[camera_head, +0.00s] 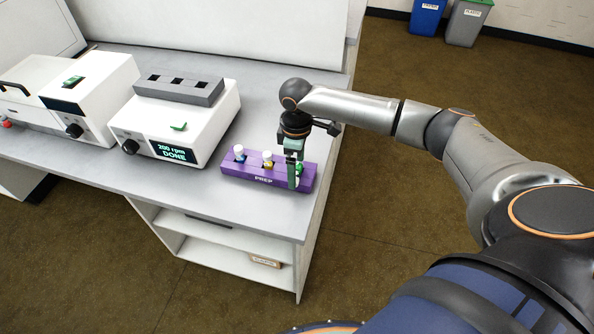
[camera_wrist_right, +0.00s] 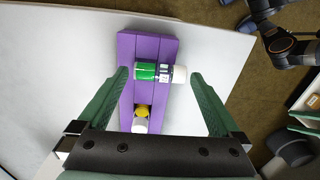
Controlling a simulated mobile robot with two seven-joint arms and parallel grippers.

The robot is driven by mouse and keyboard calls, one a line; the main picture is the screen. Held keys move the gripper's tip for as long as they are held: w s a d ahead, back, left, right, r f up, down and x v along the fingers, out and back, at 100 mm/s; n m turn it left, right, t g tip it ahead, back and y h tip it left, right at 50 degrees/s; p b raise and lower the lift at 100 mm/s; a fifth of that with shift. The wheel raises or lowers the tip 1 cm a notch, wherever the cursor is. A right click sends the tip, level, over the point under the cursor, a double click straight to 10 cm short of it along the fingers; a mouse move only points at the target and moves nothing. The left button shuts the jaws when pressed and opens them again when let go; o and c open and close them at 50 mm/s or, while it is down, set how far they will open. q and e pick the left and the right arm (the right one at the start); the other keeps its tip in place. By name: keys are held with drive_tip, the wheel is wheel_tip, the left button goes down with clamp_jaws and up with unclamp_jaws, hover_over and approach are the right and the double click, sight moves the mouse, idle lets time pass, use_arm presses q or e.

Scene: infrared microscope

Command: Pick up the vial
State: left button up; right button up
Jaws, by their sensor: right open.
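A purple rack marked PREP (camera_head: 264,181) sits near the bench's front right corner. It holds a vial with blue under a white cap (camera_head: 239,152), a yellow vial with a white cap (camera_head: 267,158), and a green vial (camera_head: 299,169) at its right end, partly hidden by my gripper. My right gripper (camera_head: 294,178) points down over that end. In the right wrist view, the green vial with its white cap (camera_wrist_right: 160,73) lies between my open fingers (camera_wrist_right: 159,76), with gaps on both sides. The yellow vial (camera_wrist_right: 141,118) is nearer the palm. My left gripper is not in view.
Left of the rack stands a white machine (camera_head: 180,120) reading "200 rpm DONE", with a grey block (camera_head: 178,89) on top. Another white machine (camera_head: 92,95) is further left. The bench (camera_head: 262,109) is clear behind the rack; its front edge is close to the rack.

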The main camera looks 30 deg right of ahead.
drive_tip(key=shift+f, duration=0.3)
drive_tip(key=shift+c, duration=0.2)
drive_tip(key=c, duration=1.2)
drive_tip(key=shift+c, duration=0.3)
drive_tip(key=shift+r, duration=0.15)
